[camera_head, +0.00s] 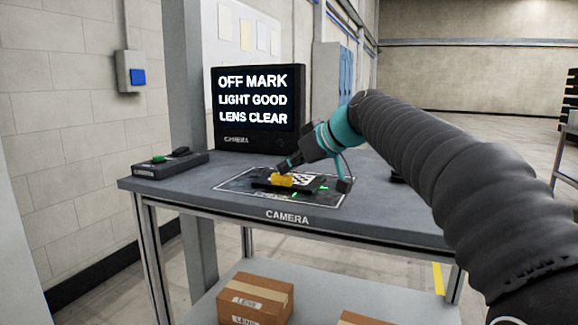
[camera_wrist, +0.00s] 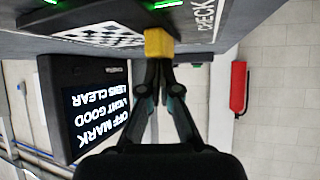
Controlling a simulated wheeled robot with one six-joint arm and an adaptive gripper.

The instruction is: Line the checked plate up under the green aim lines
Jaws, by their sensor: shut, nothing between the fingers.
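The checked plate (camera_head: 303,180) lies on the marked mat (camera_head: 228,187) on the table, a black and white pattern on a dark base. It also shows in the wrist view (camera_wrist: 100,35). A yellow block (camera_head: 282,180) sits at the plate's edge; in the wrist view the yellow block (camera_wrist: 158,43) is right at my fingertips. Green light marks (camera_head: 295,194) fall beside the plate. My gripper (camera_head: 291,163) is shut, its tips (camera_wrist: 159,62) at the yellow block, not gripping it. I cannot tell whether they touch. The monitor (camera_head: 257,107) reads OFF MARK, LIGHT GOOD, LENS CLEAR.
A control box (camera_head: 170,164) with a green button stands at the table's left. The monitor stands behind the mat. Cardboard boxes (camera_head: 256,299) lie on the lower shelf. A red cylinder (camera_wrist: 238,88) hangs on the wall in the wrist view. The table's front left is clear.

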